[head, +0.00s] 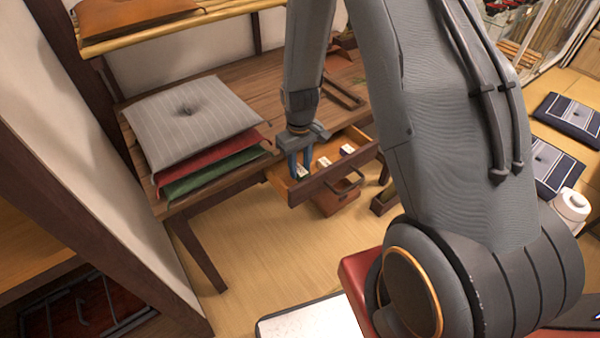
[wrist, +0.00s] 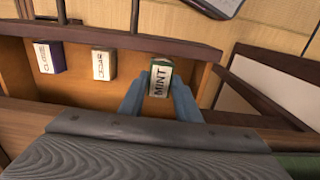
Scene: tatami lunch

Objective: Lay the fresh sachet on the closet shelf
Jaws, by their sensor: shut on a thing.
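My gripper (head: 300,172) reaches down into the open drawer (head: 318,184) of the wooden desk in the head view. In the wrist view its blue fingers are shut on a small sachet (wrist: 160,79) labelled MINT, at the drawer's right end. Two more sachets stand apart from it in the drawer: a white one (wrist: 104,64) and a purple-sided one (wrist: 49,57), their labels hard to read. A wooden shelf surface (head: 30,238) shows inside an opening at the lower left of the head view; it may be the closet shelf.
Stacked cushions (head: 190,120) lie on the desk left of the drawer. A reddish-brown box (head: 340,197) is under the drawer. A pale wall panel (head: 90,130) stands between the desk and the left opening.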

